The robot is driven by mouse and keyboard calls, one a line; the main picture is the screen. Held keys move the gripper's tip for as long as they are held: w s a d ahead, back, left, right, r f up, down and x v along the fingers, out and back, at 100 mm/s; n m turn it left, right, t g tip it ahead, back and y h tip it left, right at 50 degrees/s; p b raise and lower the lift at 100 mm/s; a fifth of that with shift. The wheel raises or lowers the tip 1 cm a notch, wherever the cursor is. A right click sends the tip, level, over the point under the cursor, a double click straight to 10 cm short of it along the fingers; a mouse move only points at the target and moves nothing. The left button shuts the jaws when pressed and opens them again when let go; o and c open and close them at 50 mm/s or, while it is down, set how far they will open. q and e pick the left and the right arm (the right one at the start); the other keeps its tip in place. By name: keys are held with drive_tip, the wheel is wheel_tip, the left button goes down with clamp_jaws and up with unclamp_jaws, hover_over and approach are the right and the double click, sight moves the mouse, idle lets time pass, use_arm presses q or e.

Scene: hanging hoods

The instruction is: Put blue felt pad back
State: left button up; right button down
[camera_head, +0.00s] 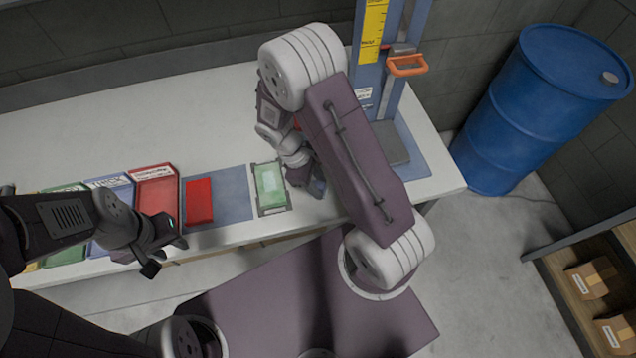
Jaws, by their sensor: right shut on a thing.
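My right gripper (306,182) points down at the bench, just right of a grey-framed holder with a green pad (270,185). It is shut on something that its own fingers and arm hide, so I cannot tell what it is. I cannot make out a separate blue felt pad. A blue labelled tray (108,183) stands at the left, between a green and a red tray, partly behind my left arm. My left gripper (166,257) is open and empty at the bench's front edge, below the red tray.
The red tray (155,172) is beside a blue mat (232,182) bearing a red pad (199,201). A blue upright device with an orange handle (407,66) stands at the bench's right end. A blue drum (535,105) is on the floor. The bench's back left is clear.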

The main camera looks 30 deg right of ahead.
drive_tip(key=shift+f+b, duration=0.45)
drive_tip(key=shift+f, duration=0.15)
drive_tip(key=c, duration=0.9)
unclamp_jaws()
drive_tip(key=shift+o, duration=0.2)
drive_tip(key=v, duration=0.9)
